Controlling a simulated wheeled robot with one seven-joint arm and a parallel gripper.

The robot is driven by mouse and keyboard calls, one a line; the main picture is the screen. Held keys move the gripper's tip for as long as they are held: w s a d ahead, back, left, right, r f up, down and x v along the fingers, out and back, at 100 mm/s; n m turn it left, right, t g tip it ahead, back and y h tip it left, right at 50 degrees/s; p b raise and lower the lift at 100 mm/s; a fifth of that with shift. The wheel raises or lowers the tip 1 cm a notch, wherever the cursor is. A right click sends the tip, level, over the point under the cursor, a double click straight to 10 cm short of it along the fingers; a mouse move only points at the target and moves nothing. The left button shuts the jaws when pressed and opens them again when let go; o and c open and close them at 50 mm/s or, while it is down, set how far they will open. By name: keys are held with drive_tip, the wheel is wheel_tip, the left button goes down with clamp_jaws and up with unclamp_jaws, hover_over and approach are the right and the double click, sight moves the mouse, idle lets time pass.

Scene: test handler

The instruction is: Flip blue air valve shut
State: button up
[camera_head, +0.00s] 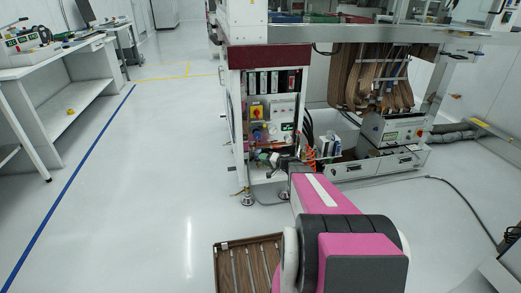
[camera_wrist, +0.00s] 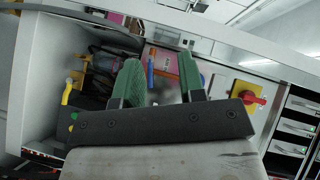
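A narrow blue handle, which looks like the air valve's lever (camera_wrist: 150,69), shows in the wrist view between my two green fingers, nearer the left one. In the head view a small blue part (camera_head: 257,134) shows on the cabinet panel below a yellow switch. My gripper (camera_wrist: 161,72) is open, its fingers apart with nothing held between them. Whether a finger touches the blue handle cannot be told. In the head view my pink and grey arm reaches towards the lower cabinet, and the gripper end is small and hard to make out there.
A yellow plate with a red rotary switch (camera_wrist: 250,96) is right of my fingers. A yellow handle (camera_wrist: 68,92) and dark hoses are left of them. The cabinet's white side wall (camera_wrist: 35,75) stands further left. The floor (camera_head: 150,190) left of the machine is clear.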

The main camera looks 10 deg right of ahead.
drive_tip(key=w+d+f+m+t+h, duration=0.1)
drive_tip(key=w+d+f+m+t, duration=0.15)
drive_tip(key=w+d+t, duration=0.35)
drive_tip(key=w+a, duration=0.1)
drive_tip(key=w, duration=0.1)
drive_tip(key=w+a+g, duration=0.1)
drive_tip(key=w+a, duration=0.1)
drive_tip(key=w, duration=0.1)
drive_tip(key=w+a+r+g, duration=0.1)
drive_tip(key=w+a, duration=0.1)
drive_tip(key=shift+w+a+h, duration=0.15)
drive_tip(key=shift+w+h, duration=0.05)
drive_tip(key=shift+h, duration=0.1)
clamp_jaws()
drive_tip(key=shift+f+m, duration=0.1)
drive_tip(key=shift+m, duration=0.15)
